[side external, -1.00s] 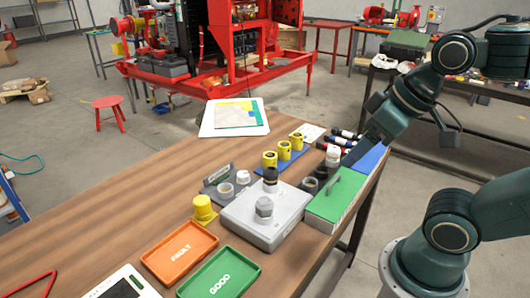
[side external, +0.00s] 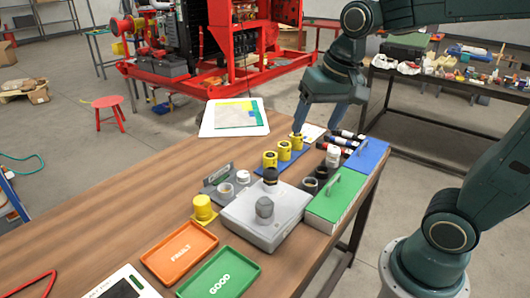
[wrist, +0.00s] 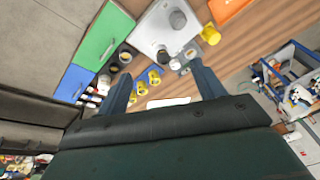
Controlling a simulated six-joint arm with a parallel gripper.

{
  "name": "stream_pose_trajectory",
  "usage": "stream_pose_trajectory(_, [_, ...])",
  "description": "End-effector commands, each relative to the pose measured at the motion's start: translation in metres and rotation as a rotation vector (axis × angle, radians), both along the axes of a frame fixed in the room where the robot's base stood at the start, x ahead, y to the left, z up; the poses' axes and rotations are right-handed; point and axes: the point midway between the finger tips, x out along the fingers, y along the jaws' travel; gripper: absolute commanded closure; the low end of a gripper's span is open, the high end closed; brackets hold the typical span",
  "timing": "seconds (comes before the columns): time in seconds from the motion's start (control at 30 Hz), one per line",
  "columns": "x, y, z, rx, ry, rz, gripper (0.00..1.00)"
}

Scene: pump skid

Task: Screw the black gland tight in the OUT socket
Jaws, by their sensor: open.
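A pale grey box (side external: 265,222) stands on the table with two fittings on top. The back fitting has a black gland (side external: 270,175) on it and looks upright; I cannot tell how tight it is. The front fitting has a grey cap (side external: 264,208). No OUT lettering is readable, so I cannot tell which socket is OUT. In the wrist view the black gland (wrist: 162,55) is beyond my fingers. My gripper (side external: 309,129) is open and empty, above the back of the table near the yellow cylinders, clear of the box. Its two fingers show apart in the wrist view (wrist: 163,88).
Several yellow cylinders (side external: 284,151) stand on a blue strip behind the box. A green case (side external: 336,199) with a handle, a blue case (side external: 368,154) and black and white fittings (side external: 333,156) crowd the right. Orange (side external: 180,248) and green (side external: 218,274) trays lie in front. The table's left is clear.

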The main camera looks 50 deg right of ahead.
Motion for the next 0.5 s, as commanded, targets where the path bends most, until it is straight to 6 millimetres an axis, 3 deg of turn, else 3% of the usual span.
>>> stream_pose_trajectory(0.5, [0.095, -0.032, -0.042, 0.102, 0.159, -0.456, 0.32])
